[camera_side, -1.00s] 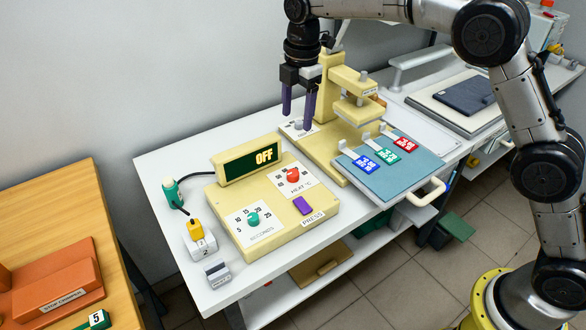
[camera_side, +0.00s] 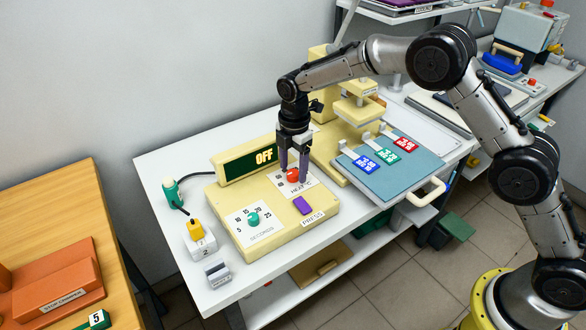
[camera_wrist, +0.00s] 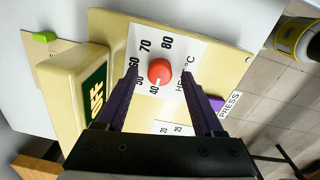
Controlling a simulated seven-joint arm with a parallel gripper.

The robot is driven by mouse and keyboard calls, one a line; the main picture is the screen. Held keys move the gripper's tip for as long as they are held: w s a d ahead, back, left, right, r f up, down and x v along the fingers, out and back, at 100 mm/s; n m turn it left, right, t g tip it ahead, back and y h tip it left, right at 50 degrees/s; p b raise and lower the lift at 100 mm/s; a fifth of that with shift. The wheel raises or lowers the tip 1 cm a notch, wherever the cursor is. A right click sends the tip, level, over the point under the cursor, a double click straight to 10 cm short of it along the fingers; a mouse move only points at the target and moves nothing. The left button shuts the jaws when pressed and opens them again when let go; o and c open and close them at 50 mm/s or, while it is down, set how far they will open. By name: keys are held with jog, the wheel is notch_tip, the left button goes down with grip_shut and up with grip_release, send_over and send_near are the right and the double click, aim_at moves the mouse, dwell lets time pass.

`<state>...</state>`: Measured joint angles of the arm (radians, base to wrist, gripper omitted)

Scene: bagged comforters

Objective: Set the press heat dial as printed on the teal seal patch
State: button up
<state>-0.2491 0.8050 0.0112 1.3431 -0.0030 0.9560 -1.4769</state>
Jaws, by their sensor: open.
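The heat dial is a red knob (camera_wrist: 160,72) on a white scale plate. In the wrist view its scale reads 40 to 80, and the knob's white mark points toward 40. My gripper (camera_side: 293,178) is open, with its purple fingers on either side of the red knob; I cannot tell whether they touch it. The teal seal patch (camera_side: 387,156) lies on the blue press bed between a blue patch (camera_side: 367,163) and a red patch (camera_side: 404,145). Its print is too small to read. The press display (camera_side: 250,165) reads OFF.
On the same cream control box (camera_side: 275,232) are a teal seconds dial (camera_side: 253,218) and a purple button (camera_side: 303,205). The cream press head (camera_side: 360,108) stands behind the patches. A yellow-topped block (camera_side: 199,236) and a grey block (camera_side: 217,274) sit at the table's left.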

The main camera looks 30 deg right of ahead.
jog(key=shift+f, duration=0.5)
grip_shut()
